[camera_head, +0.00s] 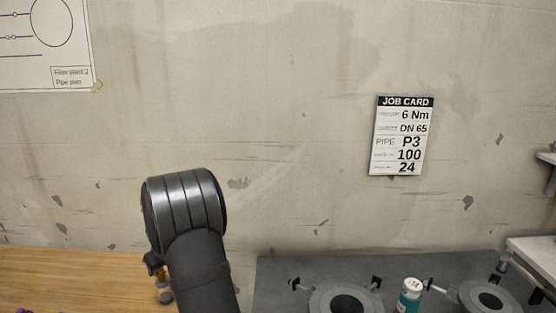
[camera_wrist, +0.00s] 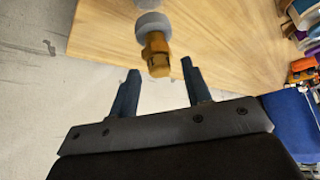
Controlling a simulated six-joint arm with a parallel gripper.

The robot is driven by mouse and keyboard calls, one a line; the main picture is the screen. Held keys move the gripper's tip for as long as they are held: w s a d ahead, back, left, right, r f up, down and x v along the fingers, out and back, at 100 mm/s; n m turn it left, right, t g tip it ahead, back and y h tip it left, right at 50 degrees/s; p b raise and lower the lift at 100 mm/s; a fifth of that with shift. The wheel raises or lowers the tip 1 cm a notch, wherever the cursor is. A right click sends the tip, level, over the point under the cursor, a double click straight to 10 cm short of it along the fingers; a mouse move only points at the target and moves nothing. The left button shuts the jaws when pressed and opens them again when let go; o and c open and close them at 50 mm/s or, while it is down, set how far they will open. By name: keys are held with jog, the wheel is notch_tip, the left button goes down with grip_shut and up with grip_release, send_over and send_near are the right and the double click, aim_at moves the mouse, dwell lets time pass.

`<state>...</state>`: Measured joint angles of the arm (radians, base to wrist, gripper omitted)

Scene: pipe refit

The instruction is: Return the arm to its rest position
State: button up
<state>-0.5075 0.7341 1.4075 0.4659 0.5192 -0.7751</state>
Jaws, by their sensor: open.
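My arm (camera_head: 190,235) rises at the lower left of the head view, in front of the wall and bench; my gripper's fingers cannot be made out there. In the wrist view my gripper (camera_wrist: 160,68) is open, its two dark fingers apart with nothing clasped between them. A brass fitting with a grey round end (camera_wrist: 156,48) shows just beyond and between the fingertips, against the wooden bench top (camera_wrist: 225,45). A small brass piece (camera_head: 161,278) shows beside my arm in the head view, partly hidden by it.
A grey bench section (camera_head: 270,285) carries round flanged fittings (camera_head: 347,301) and a green bottle with a white cap (camera_head: 410,293). A job card (camera_head: 402,136) hangs on the wall. A blue bin (camera_wrist: 292,125) and colored items lie at the right in the wrist view.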

notch_tip(320, 180, up, 4)
jog(key=shift+r, duration=0.2)
jog(key=d+r, duration=0.7)
jog(key=d, duration=0.5)
jog(key=w+a+f+n+g+y, duration=0.1)
jog(key=a+f+n+g, duration=0.15)
jog(key=a, duration=2.55)
jog(key=s+a+f+n, duration=0.2)
jog(key=s+a, duration=0.4)
jog(key=a, duration=0.5)
jog(key=s+a+f+n, duration=0.1)
jog(key=s+a+f, duration=0.1)
jog(key=s+a, duration=0.5)
jog(key=a+g, duration=0.1)
jog(key=a, duration=0.4)
jog(key=shift+s+a+f+n, duration=0.2)
jog(key=shift+s+a+n, duration=0.05)
jog(key=shift+n, duration=0.1)
jog(key=w+d+r+m, duration=0.1)
jog(key=w+d+r, duration=0.1)
jog(key=w+d, duration=0.4)
jog(key=w+d+r+m+t, duration=0.1)
jog(key=w+d, duration=0.4)
jog(key=d, duration=0.6)
jog(key=shift+w+d+r, duration=0.4)
jog(key=shift+r, duration=0.25)
